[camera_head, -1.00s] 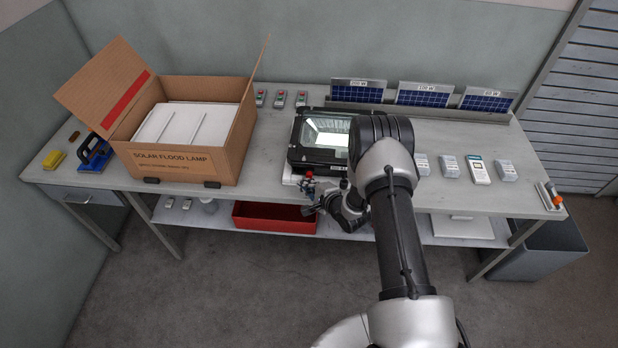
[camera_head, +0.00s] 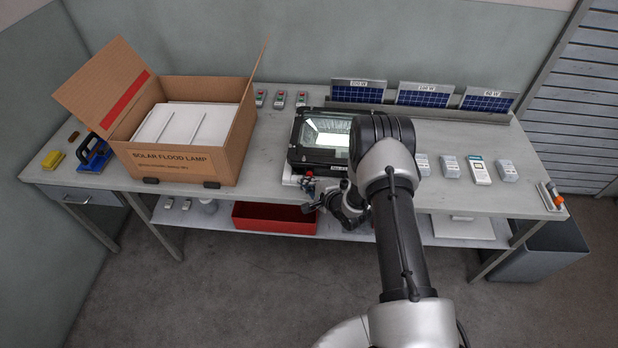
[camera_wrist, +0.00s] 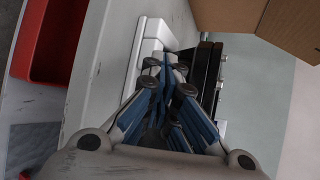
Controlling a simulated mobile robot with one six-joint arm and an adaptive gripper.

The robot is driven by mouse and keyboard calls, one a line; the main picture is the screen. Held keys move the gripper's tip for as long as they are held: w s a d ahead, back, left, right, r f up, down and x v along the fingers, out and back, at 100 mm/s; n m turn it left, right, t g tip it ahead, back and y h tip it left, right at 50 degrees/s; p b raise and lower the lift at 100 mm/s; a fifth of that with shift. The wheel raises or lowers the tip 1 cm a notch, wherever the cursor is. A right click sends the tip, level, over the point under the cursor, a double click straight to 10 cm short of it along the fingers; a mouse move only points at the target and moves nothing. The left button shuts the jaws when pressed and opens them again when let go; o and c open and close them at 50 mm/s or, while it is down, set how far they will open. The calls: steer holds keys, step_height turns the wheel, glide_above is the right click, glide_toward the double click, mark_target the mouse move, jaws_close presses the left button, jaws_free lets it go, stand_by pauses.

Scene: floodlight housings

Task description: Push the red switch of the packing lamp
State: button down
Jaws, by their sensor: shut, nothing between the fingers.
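The floodlight (camera_head: 312,157), with a black frame and a pale, bright glass face, lies at the front middle of the bench. A white base shows under its front edge, and also in the wrist view (camera_wrist: 143,48). My gripper (camera_head: 309,187) is at the lamp's front left corner, with a small red spot just behind it; I cannot tell if that is the switch. In the wrist view my gripper (camera_wrist: 166,66) is shut and empty, its tips close to the white base and the lamp's black edge (camera_wrist: 207,75). The tips hide whatever they may touch.
An open cardboard box (camera_head: 190,165) stands left of the lamp. Small boxes with red buttons (camera_head: 280,99) sit behind. Solar panels (camera_head: 424,95) stand at the back, grey units (camera_head: 450,166) at right. A red bin (camera_head: 275,218) is on the lower shelf.

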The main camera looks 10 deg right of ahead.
steer(key=shift+w+d+r, duration=0.1)
steer(key=shift+w+d, duration=0.05)
steer(key=shift+w, duration=0.2)
stand_by(0.4)
steer(key=shift+s, duration=0.1)
steer(key=shift+s+a, duration=0.35)
steer(key=shift+s, duration=0.5)
steer(key=shift+s+a+p, duration=0.25)
steer(key=shift+s, duration=0.55)
steer(key=shift+s+a+p, duration=0.3)
steer(key=shift+s, duration=0.5)
steer(key=shift+s+a+p, duration=0.25)
steer(key=shift+s, duration=0.55)
